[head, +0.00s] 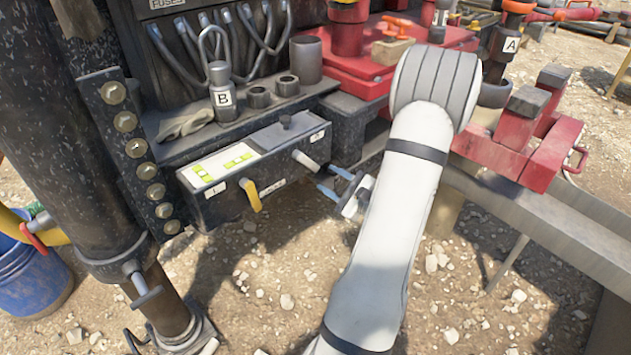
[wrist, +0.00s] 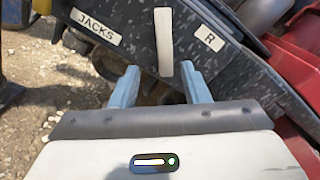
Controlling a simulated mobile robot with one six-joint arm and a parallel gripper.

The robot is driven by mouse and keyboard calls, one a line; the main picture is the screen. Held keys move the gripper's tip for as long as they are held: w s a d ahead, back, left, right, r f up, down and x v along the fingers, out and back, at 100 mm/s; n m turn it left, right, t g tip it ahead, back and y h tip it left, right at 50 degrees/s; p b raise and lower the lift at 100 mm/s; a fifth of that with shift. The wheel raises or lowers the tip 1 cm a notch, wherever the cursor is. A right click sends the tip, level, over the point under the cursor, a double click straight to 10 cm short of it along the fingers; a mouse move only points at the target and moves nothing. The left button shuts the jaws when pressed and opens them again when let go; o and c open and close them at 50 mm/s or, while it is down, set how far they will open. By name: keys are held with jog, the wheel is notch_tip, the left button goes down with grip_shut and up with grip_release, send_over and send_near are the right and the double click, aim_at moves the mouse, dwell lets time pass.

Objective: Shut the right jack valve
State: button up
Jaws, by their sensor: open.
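The right jack valve's pale lever (head: 305,160) sticks out from the right end of the dark control box (head: 215,206). In the wrist view the lever (wrist: 163,42) stands upright in the picture, between the labels JACKS (wrist: 96,25) and R (wrist: 210,40). My gripper (head: 331,180) is open in front of the box's right end, just right of the lever. In the wrist view my gripper (wrist: 158,82) has its blue fingers spread on either side of the lever's lower end. I cannot tell whether either finger touches it.
A yellow lever (head: 250,195) is on the box's left part. Bottle B (head: 222,98) and two dark cups stand on the ledge above. A thick dark post (head: 70,130) rises at left. Red machinery (head: 540,150) stands at right. Gravel ground lies below the box.

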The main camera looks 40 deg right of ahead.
aim_at(314, 166)
jog(key=shift+m+h, duration=0.3)
jog(key=w, duration=0.2)
jog(key=w+b, duration=0.1)
jog(key=w, duration=0.4)
jog(key=shift+w+d+f+b, duration=0.2)
jog(key=shift+f+b, duration=0.1)
jog(key=shift+c, duration=0.4)
grip_shut()
jog(key=shift+d, duration=0.15)
jog(key=shift+s, duration=0.1)
